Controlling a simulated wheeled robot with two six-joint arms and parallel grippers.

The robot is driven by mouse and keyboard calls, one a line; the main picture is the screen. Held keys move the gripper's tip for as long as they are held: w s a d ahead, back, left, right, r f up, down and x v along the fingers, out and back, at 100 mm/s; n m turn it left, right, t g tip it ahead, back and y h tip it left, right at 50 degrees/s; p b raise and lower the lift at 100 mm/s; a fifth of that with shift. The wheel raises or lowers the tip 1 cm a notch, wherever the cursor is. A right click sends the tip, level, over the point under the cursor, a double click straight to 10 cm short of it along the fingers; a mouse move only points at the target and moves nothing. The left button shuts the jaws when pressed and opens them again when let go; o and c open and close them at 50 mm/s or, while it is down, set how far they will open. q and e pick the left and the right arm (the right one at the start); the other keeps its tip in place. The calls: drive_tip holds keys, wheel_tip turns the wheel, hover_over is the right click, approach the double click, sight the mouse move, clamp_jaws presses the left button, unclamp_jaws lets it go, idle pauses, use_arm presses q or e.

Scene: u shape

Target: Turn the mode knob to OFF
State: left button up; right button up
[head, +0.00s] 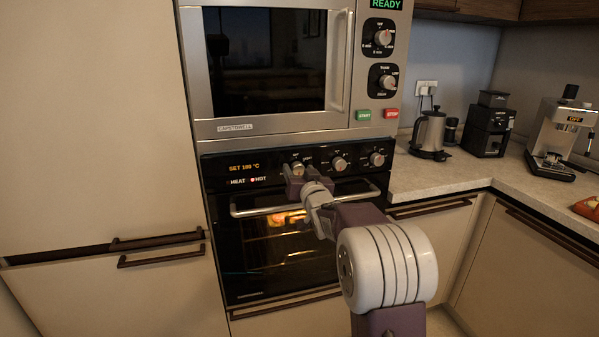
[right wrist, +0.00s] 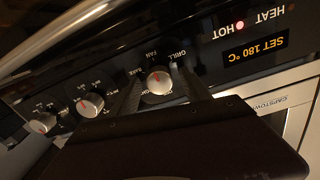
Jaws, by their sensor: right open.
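The mode knob (right wrist: 159,82) is a round silver knob on the oven's black control panel. FAN, GRILL and BAKE labels show around it, upside down in the right wrist view; a label nearer my gripper is partly hidden. Its reddish mark seems to sit on the FAN side. My right gripper (right wrist: 160,90) is open, with one finger on each side of the knob; I cannot tell whether they touch it. In the head view the knob (head: 297,167) shows just above my right gripper (head: 295,178). My left gripper is not in view.
Two more oven knobs (head: 339,163) (head: 377,159) sit to the right. The display (head: 244,168) reads about SET 180 °C, with a red HOT light. The oven handle (head: 250,208) runs below, under my arm. A microwave (head: 270,65) is above; a counter (head: 430,178) is right.

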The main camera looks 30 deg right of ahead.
clamp_jaws()
